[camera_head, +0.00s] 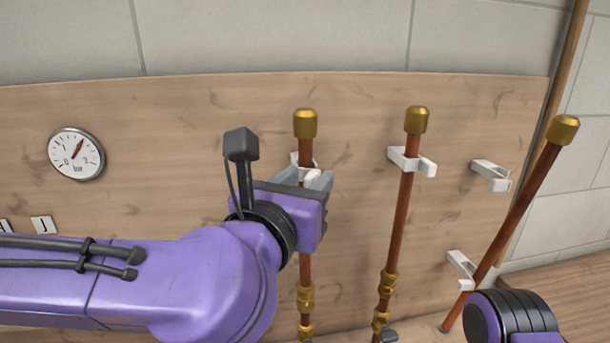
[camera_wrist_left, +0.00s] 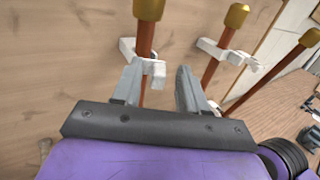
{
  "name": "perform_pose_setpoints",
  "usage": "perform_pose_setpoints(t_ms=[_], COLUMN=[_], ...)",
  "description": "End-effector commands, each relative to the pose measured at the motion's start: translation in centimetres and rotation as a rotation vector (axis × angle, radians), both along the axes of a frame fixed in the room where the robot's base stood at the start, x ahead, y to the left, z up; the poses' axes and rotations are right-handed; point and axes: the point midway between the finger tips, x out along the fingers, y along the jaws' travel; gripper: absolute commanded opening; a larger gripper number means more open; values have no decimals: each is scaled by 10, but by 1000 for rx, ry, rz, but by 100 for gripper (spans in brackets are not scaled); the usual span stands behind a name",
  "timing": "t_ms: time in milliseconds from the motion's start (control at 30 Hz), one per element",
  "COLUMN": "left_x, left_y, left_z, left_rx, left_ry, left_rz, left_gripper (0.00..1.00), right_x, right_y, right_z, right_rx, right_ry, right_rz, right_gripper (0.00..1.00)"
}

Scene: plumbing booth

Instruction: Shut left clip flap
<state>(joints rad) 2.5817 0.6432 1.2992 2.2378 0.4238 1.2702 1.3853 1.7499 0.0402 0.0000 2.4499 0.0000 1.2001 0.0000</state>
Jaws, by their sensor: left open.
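The left copper pipe (camera_head: 305,240) with a brass cap stands upright against the wooden panel. Its white left clip (camera_head: 294,157) sits around it high up, partly hidden by my left gripper (camera_head: 314,182). In the left wrist view the left clip (camera_wrist_left: 128,48) has its white flap (camera_wrist_left: 153,68) across the front of the pipe; I cannot tell whether it is latched. My left gripper (camera_wrist_left: 158,82) is open, its left finger close to the flap and its right finger off to the right of the pipe. My right gripper is not in view.
A middle pipe (camera_head: 402,220) stands in its own white clip (camera_head: 405,160). A right pipe (camera_head: 520,210) leans at a tilt near two white clips, an upper one (camera_head: 490,172) and a lower one (camera_head: 460,266). A pressure gauge (camera_head: 76,154) hangs at the left.

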Motion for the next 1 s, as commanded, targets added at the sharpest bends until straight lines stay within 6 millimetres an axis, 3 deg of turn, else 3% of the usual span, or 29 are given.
perform_pose_setpoints(t_ms=[167, 300, 667, 1000], left_x=[0, 0, 0, 4], left_y=[0, 0, -3, -14], left_z=[0, 0, -2, -4], left_rx=[0, 0, 3, 1], left_ry=[0, 0, -1, -3], left_rz=[1, 1, 34, 241], left_gripper=[43, 0, 0, 0], right_x=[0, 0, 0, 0], right_y=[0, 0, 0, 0], right_z=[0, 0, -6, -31], right_rx=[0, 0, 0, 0], right_ry=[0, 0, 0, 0], right_rz=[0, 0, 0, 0], right_gripper=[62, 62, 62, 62])
